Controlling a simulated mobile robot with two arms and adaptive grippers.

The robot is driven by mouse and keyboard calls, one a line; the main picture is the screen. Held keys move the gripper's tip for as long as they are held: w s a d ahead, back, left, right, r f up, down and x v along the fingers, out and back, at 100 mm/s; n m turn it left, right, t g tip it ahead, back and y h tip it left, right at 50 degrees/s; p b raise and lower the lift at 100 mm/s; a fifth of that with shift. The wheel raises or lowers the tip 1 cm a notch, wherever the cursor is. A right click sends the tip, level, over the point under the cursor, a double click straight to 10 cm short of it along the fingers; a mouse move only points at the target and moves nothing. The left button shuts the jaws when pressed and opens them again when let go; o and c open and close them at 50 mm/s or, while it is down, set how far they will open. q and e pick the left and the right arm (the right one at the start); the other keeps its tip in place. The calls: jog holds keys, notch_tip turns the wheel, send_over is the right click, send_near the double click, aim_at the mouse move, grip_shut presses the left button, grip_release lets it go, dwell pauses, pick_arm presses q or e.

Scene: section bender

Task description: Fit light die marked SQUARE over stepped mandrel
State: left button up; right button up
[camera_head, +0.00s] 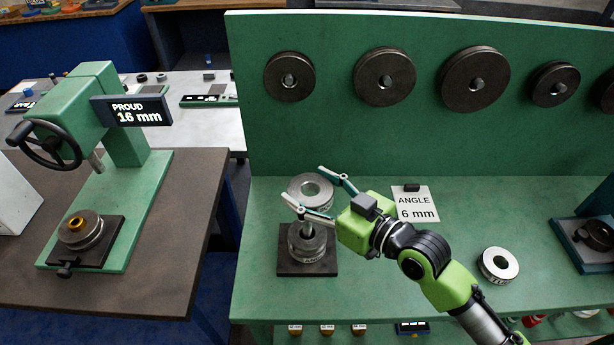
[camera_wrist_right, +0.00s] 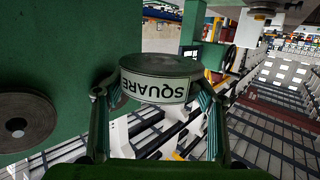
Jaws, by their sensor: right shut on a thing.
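My right gripper (camera_head: 304,183) is shut on a light grey ring-shaped die (camera_head: 312,182), one finger on each side. In the right wrist view the same die (camera_wrist_right: 160,80) shows the word SQUARE on its side, between the two fingertips (camera_wrist_right: 155,95). In the head view the die is just behind and above a dark stepped post (camera_head: 303,240) on a square dark base (camera_head: 292,267). A band with partly hidden letters, starting AN, shows low on that post. I cannot tell the exact gap between die and post. My left gripper is not in view.
A sign reading ANGLE 6 mm (camera_head: 415,212) lies right of the gripper. Another light ring (camera_head: 498,264) lies on the green bench (camera_head: 400,285). Dark discs (camera_head: 385,76) hang on the green back panel. A green press (camera_head: 105,200) stands on the left table, its display reading PROUD 16 mm.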

jog(key=shift+w+a+r, duration=0.1)
jog(key=shift+a+r, duration=0.2)
jog(key=shift+a, duration=0.05)
jog(key=b, duration=0.4)
send_over(308, 225)
jog(key=w, duration=0.1)
jog(key=shift+f, duration=2.9)
jog(key=shift+p, duration=0.45)
jog(key=shift+f+b, duration=2.85)
jog(key=shift+f, duration=0.9)
